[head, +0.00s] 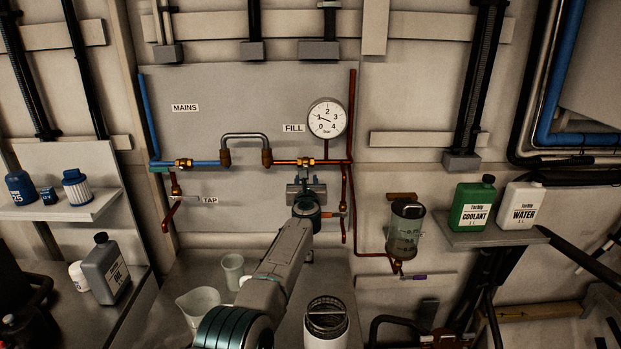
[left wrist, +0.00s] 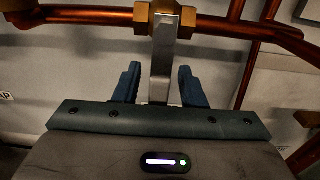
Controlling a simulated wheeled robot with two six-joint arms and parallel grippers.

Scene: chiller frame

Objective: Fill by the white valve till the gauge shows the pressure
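The round gauge (head: 327,118) reads 0 to 4; its needle seems to point near 1, but it is small. Below it, beside the FILL label (head: 293,128), a brass valve body (head: 305,161) sits on the copper pipe and also shows in the left wrist view (left wrist: 165,22). A pale grey-white lever (left wrist: 163,60) hangs from it. My left gripper (head: 303,182) is at this lever. In the left wrist view its blue fingers (left wrist: 160,88) stand on either side of the lever, with a gap at the left finger. My right gripper is not in view.
A MAINS pipe (head: 205,164) with a brass valve and a TAP lever (head: 172,214) are at left. A clear vessel (head: 405,228) hangs at right. Coolant (head: 472,208) and water (head: 519,208) bottles sit on the right shelf.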

